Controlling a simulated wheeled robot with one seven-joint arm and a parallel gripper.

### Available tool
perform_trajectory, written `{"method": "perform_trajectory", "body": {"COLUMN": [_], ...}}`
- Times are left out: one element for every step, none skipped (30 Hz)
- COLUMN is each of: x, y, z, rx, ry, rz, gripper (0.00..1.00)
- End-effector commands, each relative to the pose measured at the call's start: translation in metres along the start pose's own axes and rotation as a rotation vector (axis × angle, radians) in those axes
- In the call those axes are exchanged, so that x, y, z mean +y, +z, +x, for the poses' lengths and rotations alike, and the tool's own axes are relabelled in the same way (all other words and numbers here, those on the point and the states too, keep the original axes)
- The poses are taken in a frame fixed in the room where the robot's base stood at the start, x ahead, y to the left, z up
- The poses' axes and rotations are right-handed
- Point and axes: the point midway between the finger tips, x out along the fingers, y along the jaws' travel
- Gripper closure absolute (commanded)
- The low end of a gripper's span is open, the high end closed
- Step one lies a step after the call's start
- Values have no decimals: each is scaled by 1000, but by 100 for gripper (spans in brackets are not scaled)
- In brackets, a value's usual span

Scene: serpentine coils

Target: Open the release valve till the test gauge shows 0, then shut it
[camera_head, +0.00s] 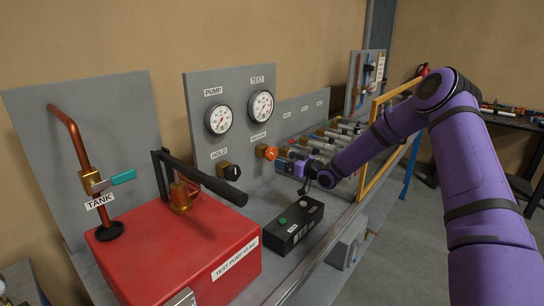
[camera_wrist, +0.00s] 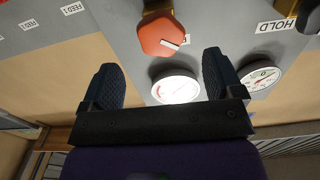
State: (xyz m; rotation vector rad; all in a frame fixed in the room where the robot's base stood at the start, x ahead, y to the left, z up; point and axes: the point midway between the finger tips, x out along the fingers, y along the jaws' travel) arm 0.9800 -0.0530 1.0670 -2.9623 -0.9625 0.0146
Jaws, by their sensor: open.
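The release valve has an orange knob (camera_head: 271,153) on a brass body, on the grey panel below the test gauge (camera_head: 262,105). The test gauge needle appears off to one side in the head view, but its reading is too small to tell. In the wrist view, which is upside down, the red-orange knob (camera_wrist: 158,36) has a white mark, and glare covers much of the test gauge (camera_wrist: 176,88). My gripper (camera_head: 293,160) is just right of the knob in the head view. In the wrist view my gripper (camera_wrist: 160,62) is open and empty, with the knob beyond its fingertips, apart from them.
The black hold valve knob (camera_head: 232,172) and pump gauge (camera_head: 219,119) are left of the release valve. A black lever (camera_head: 215,185) sticks out over the red test pump (camera_head: 130,260). A black button box (camera_head: 292,225) stands on the bench below my gripper. Several pipes lie behind.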

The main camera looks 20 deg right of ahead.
Motion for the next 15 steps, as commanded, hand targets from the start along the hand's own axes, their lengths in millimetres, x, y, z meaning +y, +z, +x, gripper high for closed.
{"method": "perform_trajectory", "body": {"x": [-1,-1,-1,-1,-1,0,0,-1,0,0,0,0,0,0,0], "y": [2,2,1,1,1,1,1,2,1,1,1,1,1,1,1], "z": [8,14,22,28,33,39,44,49,54,57,61,64,67,69,71], "rx": [2,2,3,3,2,2,2,2,1,1,2,2,1,1,0], "ry": [-2,-2,-3,-2,-2,-1,-1,-1,-1,-1,0,0,-1,-1,0], "rz": [0,-1,-1,-1,-1,-1,0,0,0,0,0,0,0,1,0], "gripper": [14,14,14,14,14,14,14,14,14,14,14,14,14,14,14]}}
